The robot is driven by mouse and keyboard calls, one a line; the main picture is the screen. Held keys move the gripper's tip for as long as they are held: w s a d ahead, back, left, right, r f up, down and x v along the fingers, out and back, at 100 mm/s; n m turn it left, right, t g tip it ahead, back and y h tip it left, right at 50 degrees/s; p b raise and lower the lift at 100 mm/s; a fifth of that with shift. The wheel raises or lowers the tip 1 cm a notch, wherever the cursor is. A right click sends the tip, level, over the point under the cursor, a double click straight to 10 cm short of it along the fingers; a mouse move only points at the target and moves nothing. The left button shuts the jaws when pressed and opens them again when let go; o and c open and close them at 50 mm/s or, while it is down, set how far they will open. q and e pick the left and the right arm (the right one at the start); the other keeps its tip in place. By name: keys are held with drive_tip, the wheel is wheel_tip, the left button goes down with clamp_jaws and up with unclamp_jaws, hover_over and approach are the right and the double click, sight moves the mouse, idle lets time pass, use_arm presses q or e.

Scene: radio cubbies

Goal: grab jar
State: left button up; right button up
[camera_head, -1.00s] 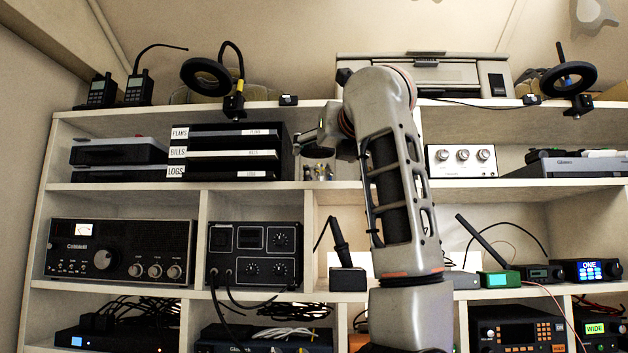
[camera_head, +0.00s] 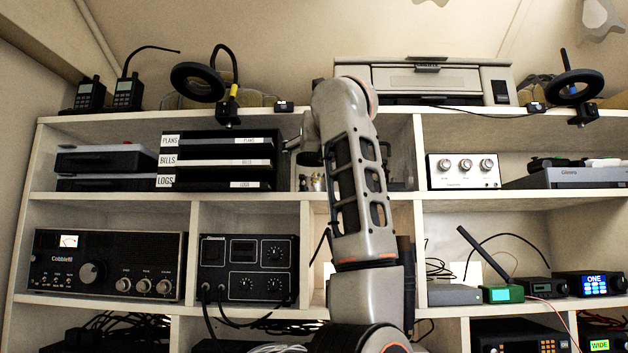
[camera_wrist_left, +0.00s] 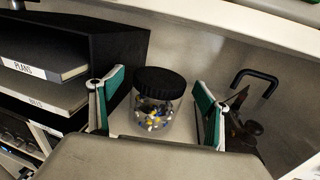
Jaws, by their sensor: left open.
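A clear jar (camera_wrist_left: 155,112) with a black lid stands on the shelf in the left wrist view, with small white, blue and yellow pieces inside. My left gripper (camera_wrist_left: 160,88) is open, with one green-padded finger on each side of the jar. Gaps show between jar and pads. In the head view my left gripper (camera_head: 300,147) is at the upper-middle cubby, largely hidden by my own wrist. Only a small part of the jar (camera_head: 316,183) shows below it there. My right gripper is not in view.
A black paper tray rack (camera_head: 222,160) labelled PLANS, BILLS and LOGS stands just left of the jar. A dark bent handle (camera_wrist_left: 255,80) shows to the right of the jar. A shelf board (camera_head: 130,117) runs above. Radios fill the cubbies below.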

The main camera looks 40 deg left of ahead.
use_arm(q)
drive_tip(key=shift+w+a, duration=0.15)
drive_tip(key=shift+w, duration=0.05)
drive_tip(key=shift+s, duration=0.1)
drive_tip(key=c, duration=1.9)
drive_tip(key=shift+r, duration=0.1)
